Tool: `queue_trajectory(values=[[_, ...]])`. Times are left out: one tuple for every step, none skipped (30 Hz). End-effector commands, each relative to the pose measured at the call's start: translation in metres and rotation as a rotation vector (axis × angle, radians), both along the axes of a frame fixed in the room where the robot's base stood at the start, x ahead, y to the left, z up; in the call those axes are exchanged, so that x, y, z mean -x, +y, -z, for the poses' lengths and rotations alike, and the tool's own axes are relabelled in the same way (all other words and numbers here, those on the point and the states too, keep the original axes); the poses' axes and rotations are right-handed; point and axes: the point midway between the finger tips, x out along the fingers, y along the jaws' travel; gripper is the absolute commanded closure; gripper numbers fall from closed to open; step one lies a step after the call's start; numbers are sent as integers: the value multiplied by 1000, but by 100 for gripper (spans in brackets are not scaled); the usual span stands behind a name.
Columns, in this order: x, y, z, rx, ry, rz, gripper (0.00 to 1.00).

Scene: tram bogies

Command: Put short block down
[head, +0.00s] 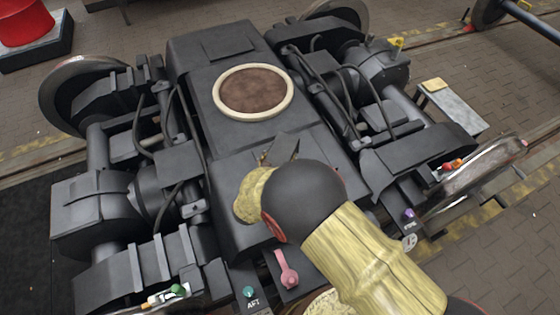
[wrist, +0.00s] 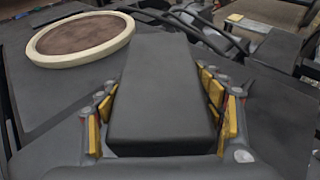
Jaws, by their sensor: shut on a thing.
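The short block (wrist: 160,90) is a dark grey, long, flat-faced piece. It fills the middle of the wrist view between the yellow finger pads. My gripper (wrist: 162,112) is shut on it, with pads on both of its sides. In the head view, part of the block (head: 284,148) shows just past my arm, over the dark centre body of the bogie (head: 215,55). My gripper there (head: 266,160) is mostly hidden behind my black and yellow arm. Whether the block touches the surface below it I cannot tell.
A round brown plate with a cream rim (head: 253,92) lies just beyond the block. Cables and shafts flank the centre body. A pink lever (head: 286,270), a green knob (head: 249,292) and a purple knob (head: 409,214) are near the front. A grey bench (head: 455,105) stands at right.

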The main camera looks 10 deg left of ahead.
Motion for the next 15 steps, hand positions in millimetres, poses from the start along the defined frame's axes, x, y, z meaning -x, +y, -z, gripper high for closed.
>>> queue_trajectory(values=[[0, 1, 9, 0, -3, -1, 89], [0, 1, 13, 0, -3, -1, 89], [-1, 1, 15, 0, -3, -1, 89], [-1, 1, 16, -1, -3, -1, 89], [-1, 1, 16, -2, -3, 0, 89], [-1, 1, 15, -2, -4, 0, 89], [-1, 1, 15, -2, -4, 0, 89], [-1, 1, 15, -2, -4, 0, 89], [-1, 1, 14, -2, -4, 0, 89], [-1, 1, 14, -2, -4, 0, 89], [-1, 1, 14, -2, -4, 0, 89], [-1, 1, 15, -2, -4, 0, 89], [-1, 1, 15, -2, -4, 0, 89], [0, 1, 16, -2, -4, 0, 89], [0, 1, 17, -2, -4, 0, 89]])
